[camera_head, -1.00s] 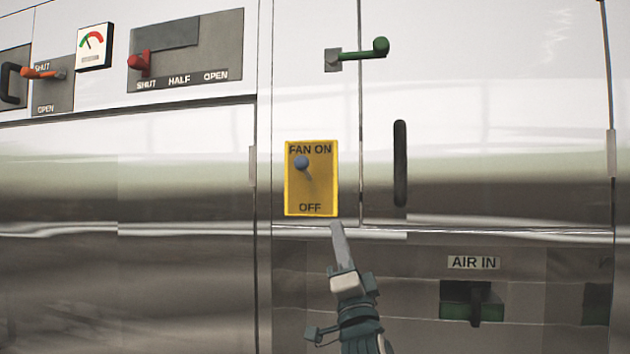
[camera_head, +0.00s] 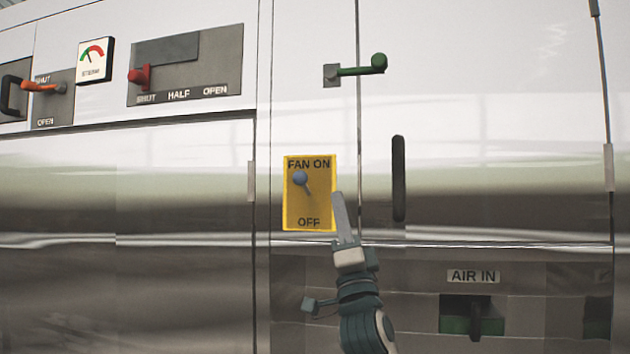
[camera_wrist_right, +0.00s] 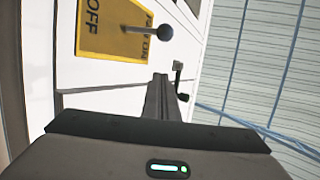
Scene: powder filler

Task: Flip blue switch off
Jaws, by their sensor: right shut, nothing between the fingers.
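The blue switch (camera_head: 300,179) is a small lever with a round blue knob on a yellow plate (camera_head: 292,215) marked FAN ON at the top and OFF at the bottom. Its knob sits up near FAN ON. My right gripper (camera_head: 338,196) is shut and empty. Its fingertips are beside the plate's right edge, lower than the knob and apart from it. In the right wrist view, the shut fingers (camera_wrist_right: 160,82) point toward the plate, with the switch knob (camera_wrist_right: 165,31) beyond their tips. My left gripper is out of view.
A black vertical handle (camera_head: 398,178) and a green lever (camera_head: 362,70) are on the panel right of the plate. Below is an AIR IN slot with a dark handle (camera_head: 477,318). A red lever (camera_head: 140,76) and a gauge (camera_head: 95,60) are at upper left.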

